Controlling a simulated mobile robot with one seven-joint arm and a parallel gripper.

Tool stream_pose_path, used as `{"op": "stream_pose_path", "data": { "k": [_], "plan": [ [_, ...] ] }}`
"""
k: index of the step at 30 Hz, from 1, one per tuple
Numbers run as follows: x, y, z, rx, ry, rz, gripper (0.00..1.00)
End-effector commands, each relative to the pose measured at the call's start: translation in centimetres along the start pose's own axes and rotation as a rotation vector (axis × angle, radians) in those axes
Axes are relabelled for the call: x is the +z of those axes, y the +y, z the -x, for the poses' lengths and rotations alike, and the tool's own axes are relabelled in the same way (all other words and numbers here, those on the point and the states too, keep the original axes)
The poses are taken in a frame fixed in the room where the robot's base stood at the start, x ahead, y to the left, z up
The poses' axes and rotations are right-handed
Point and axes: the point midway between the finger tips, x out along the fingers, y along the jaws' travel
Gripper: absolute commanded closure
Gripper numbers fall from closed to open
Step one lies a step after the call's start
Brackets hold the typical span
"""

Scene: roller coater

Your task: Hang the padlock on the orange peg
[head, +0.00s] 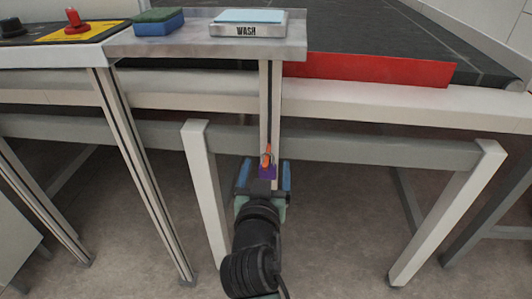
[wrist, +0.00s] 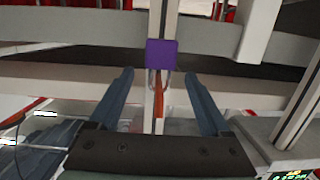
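The purple padlock (head: 267,172) is at the upright post under the shelf, just below the orange peg (head: 267,155). In the wrist view the padlock body (wrist: 161,53) is plain purple, with its thin shackle beside the orange peg (wrist: 161,98). The shackle appears to loop around the peg; the exact contact is too small to tell. My gripper (head: 265,168) is in front of the post. In the wrist view its two fingers (wrist: 158,74) are spread wide, with clear gaps on both sides of the padlock, touching nothing.
A white horizontal beam (head: 400,106) and grey frame legs (head: 450,215) stand around my arm. The floor between the legs is clear.

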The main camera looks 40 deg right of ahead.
Motion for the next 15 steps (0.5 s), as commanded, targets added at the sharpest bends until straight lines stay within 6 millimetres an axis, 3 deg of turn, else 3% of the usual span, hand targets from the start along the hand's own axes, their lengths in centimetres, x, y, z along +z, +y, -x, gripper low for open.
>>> {"op": "stream_pose_path", "data": {
  "k": [8, 15],
  "plan": [
    [0.0, 0.0, 0.3, 0.0, -0.001, 0.001, 0.19],
    [0.0, -0.1, 3.9, -0.003, -0.002, 0.003, 0.19]
  ]
}}
